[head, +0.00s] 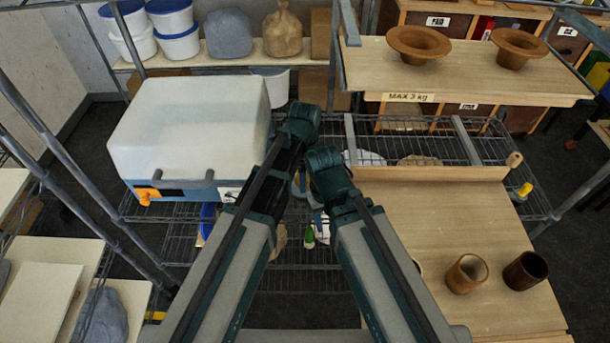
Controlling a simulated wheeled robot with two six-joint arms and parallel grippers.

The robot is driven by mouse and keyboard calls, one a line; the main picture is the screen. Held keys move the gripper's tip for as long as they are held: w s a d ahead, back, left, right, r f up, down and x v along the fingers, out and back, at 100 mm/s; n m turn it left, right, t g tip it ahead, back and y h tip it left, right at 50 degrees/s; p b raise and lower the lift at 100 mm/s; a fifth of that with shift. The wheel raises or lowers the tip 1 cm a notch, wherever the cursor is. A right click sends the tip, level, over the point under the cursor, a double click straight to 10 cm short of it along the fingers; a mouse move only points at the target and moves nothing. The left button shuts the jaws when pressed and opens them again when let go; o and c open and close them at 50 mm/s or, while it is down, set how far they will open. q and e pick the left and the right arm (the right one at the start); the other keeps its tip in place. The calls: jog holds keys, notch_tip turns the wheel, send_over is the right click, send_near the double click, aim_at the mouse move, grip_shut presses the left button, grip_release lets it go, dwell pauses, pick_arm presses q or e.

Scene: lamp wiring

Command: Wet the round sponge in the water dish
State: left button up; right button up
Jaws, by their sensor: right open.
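I cannot make out the round sponge or the water dish for certain. A pale tan object (280,238) shows in part beside my left arm on the lower wire shelf, and I cannot tell whether it is the sponge. A blue round-edged object (208,214) is partly hidden left of that arm. Both my arms reach forward over the rack and hide much of the middle. My left gripper is hidden.
A white-lidded blue box (190,135) stands left of my arms. A wooden board (455,240) at the right bears a tan cup (467,273) and a dark cup (526,270). An upper shelf (450,75) holds two brown bowls. Metal posts flank the rack.

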pick_arm(q)
jog(key=shift+f+b, duration=0.35)
jog(key=shift+f, duration=0.05)
dwell(1.3)
notch_tip(320, 180, up, 7)
jog(key=p, duration=0.7)
dwell(0.7)
